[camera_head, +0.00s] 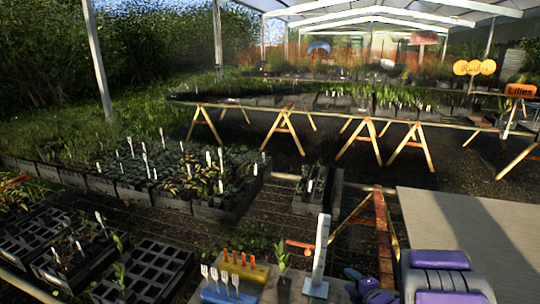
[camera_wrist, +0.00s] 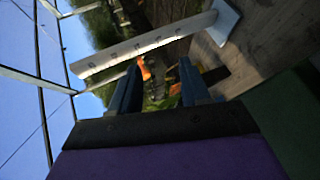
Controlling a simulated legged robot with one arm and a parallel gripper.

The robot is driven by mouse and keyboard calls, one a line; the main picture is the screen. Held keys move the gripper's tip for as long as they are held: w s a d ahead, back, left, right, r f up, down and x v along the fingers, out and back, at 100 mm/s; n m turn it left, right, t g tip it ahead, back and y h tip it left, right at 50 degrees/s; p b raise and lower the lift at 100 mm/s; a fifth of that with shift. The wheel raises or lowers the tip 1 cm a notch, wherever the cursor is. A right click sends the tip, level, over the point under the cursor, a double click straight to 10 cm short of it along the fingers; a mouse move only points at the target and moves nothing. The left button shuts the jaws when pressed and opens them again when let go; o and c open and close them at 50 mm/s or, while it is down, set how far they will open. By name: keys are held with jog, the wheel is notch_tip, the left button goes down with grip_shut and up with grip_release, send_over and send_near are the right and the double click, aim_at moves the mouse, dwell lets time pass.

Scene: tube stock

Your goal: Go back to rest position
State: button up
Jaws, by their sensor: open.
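My gripper (camera_wrist: 159,66) is open, with its two dark blue fingers apart and nothing visibly held between them. It also shows in the head view as a dark purple shape at the bottom edge, right of a pale upright post (camera_head: 321,248) on a square base. The purple and grey parts at the bottom right of the head view are my arm.
A blue block (camera_head: 228,297) with white labels and a yellow block (camera_head: 245,267) with orange pieces stand left of the post, near a seedling (camera_head: 283,268). A bare grey tabletop (camera_head: 470,225) is at right. Plant trays (camera_head: 215,208) and trestle tables fill the left and back.

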jog(key=s+d+r+m+g+h, duration=0.3)
jog(key=s+r+m+g+h, duration=0.35)
jog(key=s+r+m, duration=0.45)
jog(key=s+a+r+m+g+y, duration=0.1)
jog(key=s+a, duration=0.4)
jog(key=s, duration=0.6)
jog(key=s+a+r+m+g+y, duration=0.1)
jog(key=s+a+m+g, duration=0.3)
jog(key=s, duration=0.7)
jog(key=s+a+r+m+g+y, duration=0.1)
jog(key=s+a+r+m+g, duration=0.2)
jog(key=s+a, duration=0.3)
jog(key=s+m, duration=0.1)
jog(key=s, duration=0.4)
jog(key=shift+o, duration=0.4)
jog(key=shift+w+a+g, duration=0.1)
jog(key=shift+g, duration=0.15)
